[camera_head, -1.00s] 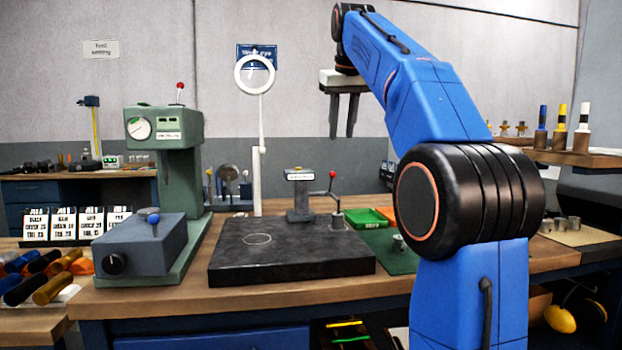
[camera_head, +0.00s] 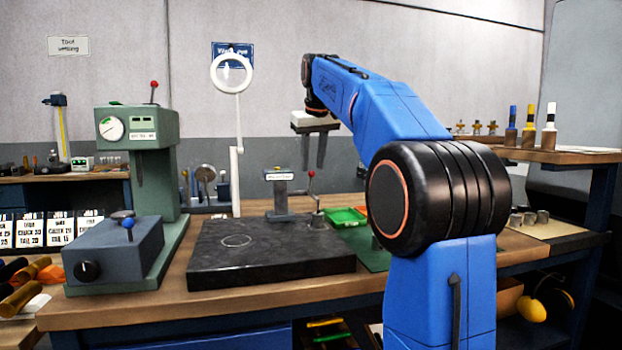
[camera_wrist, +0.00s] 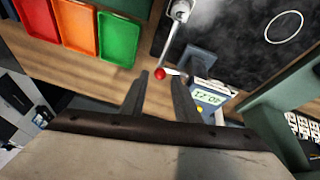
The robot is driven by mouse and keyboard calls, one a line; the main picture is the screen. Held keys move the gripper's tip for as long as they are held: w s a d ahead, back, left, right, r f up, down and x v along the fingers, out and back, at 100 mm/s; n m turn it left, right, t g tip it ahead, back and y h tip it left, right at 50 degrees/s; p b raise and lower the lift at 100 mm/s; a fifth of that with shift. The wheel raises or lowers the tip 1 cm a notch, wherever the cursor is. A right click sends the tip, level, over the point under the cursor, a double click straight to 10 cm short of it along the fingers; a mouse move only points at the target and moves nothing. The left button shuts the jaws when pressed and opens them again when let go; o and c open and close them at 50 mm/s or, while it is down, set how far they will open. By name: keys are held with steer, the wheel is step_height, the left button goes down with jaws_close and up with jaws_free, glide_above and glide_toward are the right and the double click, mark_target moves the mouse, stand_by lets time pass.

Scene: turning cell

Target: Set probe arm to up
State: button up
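A thin lever with a red ball (camera_head: 311,174), which appears to be the probe arm, stands nearly upright on a round grey base (camera_head: 317,217). It is beside a small grey post unit with a display (camera_head: 279,177) at the back right of the black plate. My gripper (camera_head: 314,166) is open and empty, pointing down, its fingertips close to the red ball. In the wrist view the red ball (camera_wrist: 160,73) shows between the fingertips of my gripper (camera_wrist: 161,77); contact cannot be told. The lit display (camera_wrist: 209,97) is beside the right finger.
The black plate (camera_head: 225,268) lies on the wooden bench. Left is a green machine (camera_head: 150,180) with its own red-knobbed lever. Green (camera_wrist: 119,38), orange and red trays lie beside the lever. A white ring lamp (camera_head: 231,73) stands behind the plate.

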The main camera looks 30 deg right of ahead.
mark_target(311, 177)
steer(key=shift+x, duration=2.95)
jaws_close()
